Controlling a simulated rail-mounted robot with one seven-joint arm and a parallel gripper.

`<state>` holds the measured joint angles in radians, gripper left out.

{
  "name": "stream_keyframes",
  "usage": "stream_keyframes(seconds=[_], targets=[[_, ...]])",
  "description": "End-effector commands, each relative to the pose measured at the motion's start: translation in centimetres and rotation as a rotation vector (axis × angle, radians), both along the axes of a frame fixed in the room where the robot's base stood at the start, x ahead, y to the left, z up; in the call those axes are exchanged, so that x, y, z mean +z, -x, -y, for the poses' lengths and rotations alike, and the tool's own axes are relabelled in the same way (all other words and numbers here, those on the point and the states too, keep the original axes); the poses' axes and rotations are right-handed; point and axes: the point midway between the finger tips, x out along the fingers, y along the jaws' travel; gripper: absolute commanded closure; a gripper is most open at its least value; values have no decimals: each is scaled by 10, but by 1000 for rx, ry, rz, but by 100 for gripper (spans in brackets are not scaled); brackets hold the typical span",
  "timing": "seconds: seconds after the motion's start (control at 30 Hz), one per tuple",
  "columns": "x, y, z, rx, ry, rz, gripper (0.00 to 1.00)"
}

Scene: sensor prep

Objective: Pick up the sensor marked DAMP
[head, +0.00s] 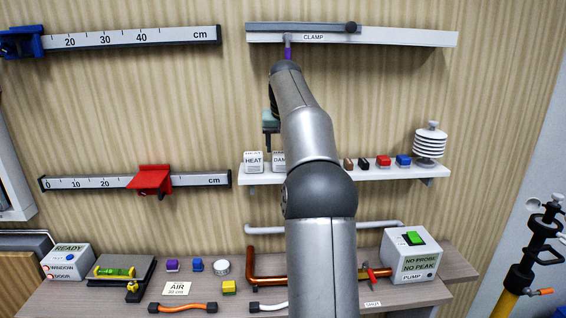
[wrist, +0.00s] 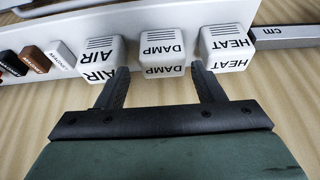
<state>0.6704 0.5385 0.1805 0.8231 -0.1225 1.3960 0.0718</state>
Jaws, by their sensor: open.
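The sensor marked DAMP (wrist: 162,55) is a white block with grey slots on top, standing on the white shelf between two similar blocks. In the head view the DAMP sensor (head: 278,162) is partly hidden by my arm. My gripper (wrist: 159,70) is open and empty, its two dark fingers pointing towards the DAMP sensor. In the wrist view one fingertip shows near each side of it; I cannot tell whether they touch it. In the head view my gripper (head: 269,143) is just above the shelf, by the HEAT and DAMP sensors.
The AIR sensor (wrist: 97,62) and HEAT sensor (wrist: 226,50) stand close on either side. The white shelf (head: 385,173) also holds small brown, red and blue blocks and a white finned shield (head: 430,143). Below is a bench (head: 455,267) with a pump box (head: 409,255) and pipes.

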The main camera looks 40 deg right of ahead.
Motion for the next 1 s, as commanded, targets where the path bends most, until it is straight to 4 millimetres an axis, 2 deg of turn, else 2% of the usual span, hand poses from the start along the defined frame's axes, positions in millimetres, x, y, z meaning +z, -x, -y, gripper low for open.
stream_keyframes(seconds=[0.27, 0.53, 0.83, 0.87, 0.97, 1.0], targets=[[-19, -10, 5, 1, 0, 0, 38], [-53, -26, 14, 0, -1, -1, 38], [-58, -28, 15, 0, 0, 1, 38], [-58, -28, 15, 0, 0, 1, 44], [-58, -28, 15, 0, 0, 1, 72], [-58, -28, 15, 0, 0, 1, 73]])
